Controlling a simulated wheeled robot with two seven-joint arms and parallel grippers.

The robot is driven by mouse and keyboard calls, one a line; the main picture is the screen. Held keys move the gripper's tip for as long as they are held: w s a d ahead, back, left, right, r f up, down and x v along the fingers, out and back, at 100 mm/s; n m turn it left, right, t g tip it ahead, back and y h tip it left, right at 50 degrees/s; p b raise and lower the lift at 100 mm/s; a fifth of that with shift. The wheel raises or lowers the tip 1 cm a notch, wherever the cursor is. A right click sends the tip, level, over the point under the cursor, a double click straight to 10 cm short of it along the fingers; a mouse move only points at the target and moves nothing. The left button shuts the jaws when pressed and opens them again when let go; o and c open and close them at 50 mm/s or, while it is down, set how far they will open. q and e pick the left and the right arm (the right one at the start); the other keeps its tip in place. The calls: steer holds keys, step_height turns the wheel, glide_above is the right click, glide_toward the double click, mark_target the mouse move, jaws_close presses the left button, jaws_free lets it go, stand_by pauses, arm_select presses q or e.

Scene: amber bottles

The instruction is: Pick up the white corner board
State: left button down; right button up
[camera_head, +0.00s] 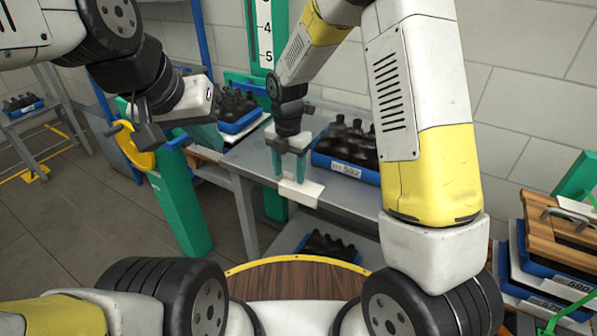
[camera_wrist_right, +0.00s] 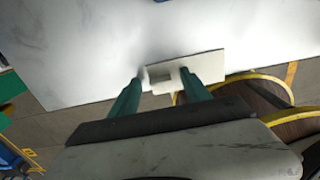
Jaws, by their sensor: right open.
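The white corner board (camera_head: 309,194) is a small pale piece at the front edge of the grey metal table (camera_head: 240,160). In the right wrist view the board (camera_wrist_right: 207,66) lies at the edge of the pale tabletop, with a notch-like recess on its near side. My right gripper (camera_head: 289,180) points down at the board with its green fingers apart. In the right wrist view the fingertips (camera_wrist_right: 161,79) are at the board's near side; I cannot tell whether they touch it. My left gripper (camera_head: 150,135) hangs at the left, away from the board; its jaws are unclear.
A blue crate of dark bottles (camera_head: 345,150) stands on the table right of my right gripper. Another bottle crate (camera_head: 238,112) stands behind at the left. A green post (camera_head: 180,205) stands left of the table. Crates with a wooden lid (camera_head: 565,235) are at the far right.

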jaws_close()
stand_by(0.3)
